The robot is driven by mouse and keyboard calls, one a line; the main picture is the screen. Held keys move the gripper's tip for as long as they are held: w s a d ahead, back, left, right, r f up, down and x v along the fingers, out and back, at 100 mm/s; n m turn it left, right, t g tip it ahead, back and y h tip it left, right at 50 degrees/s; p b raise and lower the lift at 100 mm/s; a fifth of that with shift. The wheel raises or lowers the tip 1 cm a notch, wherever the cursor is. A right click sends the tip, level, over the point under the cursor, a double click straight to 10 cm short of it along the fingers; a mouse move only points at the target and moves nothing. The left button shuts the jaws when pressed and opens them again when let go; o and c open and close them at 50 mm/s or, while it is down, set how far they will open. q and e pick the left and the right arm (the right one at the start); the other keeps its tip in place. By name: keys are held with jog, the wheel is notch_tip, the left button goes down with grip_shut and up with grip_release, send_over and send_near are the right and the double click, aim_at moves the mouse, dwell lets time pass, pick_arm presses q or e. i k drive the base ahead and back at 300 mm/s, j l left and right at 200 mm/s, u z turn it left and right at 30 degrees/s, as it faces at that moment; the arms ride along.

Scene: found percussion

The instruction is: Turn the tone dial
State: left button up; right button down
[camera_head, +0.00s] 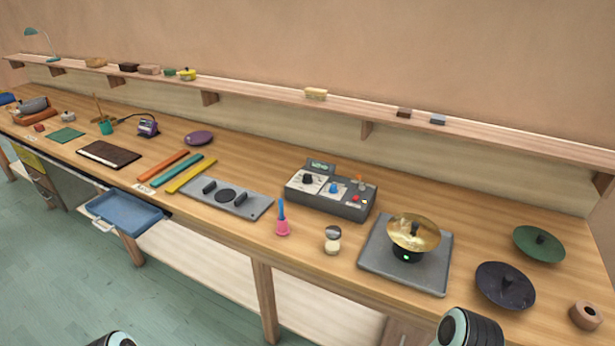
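A grey control box (318,199) stands on the wooden workbench, right of centre. Its top carries a black dial (308,179) and a blue dial (333,188), each on a white plate. The labels are too small to read, so I cannot tell which one is the tone dial. A small display (320,165) stands at the back of the box. Red and yellow buttons and a small lever are at its right end. Neither of my grippers shows; only rounded parts of my arms reach in at the bottom edge, well away from the box.
In front of the box are a pink-and-blue handled item (282,226) and a small round-topped object (332,246). A grey plate with sliders (262,208) lies left. A brass cymbal (412,232) stands right, with dark (500,290) and green (540,240) discs beyond. An open blue drawer (128,210) juts out.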

aim_at(306, 179)
jog(key=i+j, duration=0.15)
jog(key=j, duration=0.25)
jog(key=i+j, duration=0.2)
jog(key=j, duration=0.2)
jog(key=i+j, duration=0.15)
jog(key=j, duration=0.25)
jog(key=i+j, duration=0.15)
jog(key=j, duration=0.25)
jog(key=i+l+z, duration=0.05)
